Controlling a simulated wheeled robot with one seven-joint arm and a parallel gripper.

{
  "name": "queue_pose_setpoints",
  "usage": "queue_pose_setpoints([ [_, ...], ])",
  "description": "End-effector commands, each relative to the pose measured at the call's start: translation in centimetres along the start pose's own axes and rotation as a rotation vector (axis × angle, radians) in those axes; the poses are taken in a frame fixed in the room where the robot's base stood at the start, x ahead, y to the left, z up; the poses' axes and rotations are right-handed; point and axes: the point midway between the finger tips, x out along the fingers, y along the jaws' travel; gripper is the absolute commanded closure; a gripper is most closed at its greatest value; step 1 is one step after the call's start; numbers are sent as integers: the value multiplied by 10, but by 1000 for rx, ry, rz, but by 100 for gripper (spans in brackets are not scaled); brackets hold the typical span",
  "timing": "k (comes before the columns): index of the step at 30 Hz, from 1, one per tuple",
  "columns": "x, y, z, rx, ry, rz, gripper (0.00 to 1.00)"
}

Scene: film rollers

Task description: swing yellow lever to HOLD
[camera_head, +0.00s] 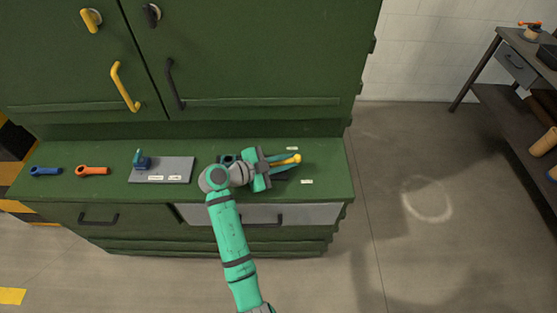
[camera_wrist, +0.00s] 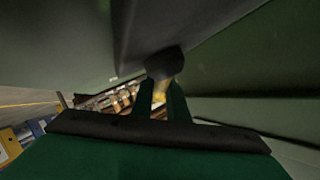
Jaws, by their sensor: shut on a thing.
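The yellow lever (camera_head: 297,159) is at the right end of the green counter, its round tip pointing right. My gripper (camera_head: 287,161) is shut on the lever, with its teal fingers on either side. In the wrist view the gripper's fingers (camera_wrist: 166,103) close around a dim yellowish piece (camera_wrist: 164,90) below a dark rounded end. One small pale label (camera_head: 292,148) lies behind the lever and another (camera_head: 306,181) in front of it. Their text is too small to read, so I cannot tell which is HOLD. My wrist hides the lever's base.
A grey plate (camera_head: 176,165) with a blue-teal fixture (camera_head: 141,160) is left of my arm. An orange handle (camera_head: 92,171) and a blue handle (camera_head: 45,171) lie further left. The green cabinet (camera_head: 250,60) rises behind the counter. Open floor lies to the right, before a dark workbench (camera_head: 510,90).

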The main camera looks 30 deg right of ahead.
Motion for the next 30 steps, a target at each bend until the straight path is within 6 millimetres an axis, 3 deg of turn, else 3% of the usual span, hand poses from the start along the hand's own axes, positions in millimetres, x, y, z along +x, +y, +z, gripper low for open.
queue_pose_setpoints([
  [1,3,-2,-9,13,17,4,100],
  [13,5,-1,-10,15,22,10,100],
  [14,5,-1,-10,15,22,10,81],
  [16,5,-1,-10,15,22,10,68],
  [25,2,0,-6,7,15,8,68],
  [30,-13,-1,-4,6,14,5,68],
])
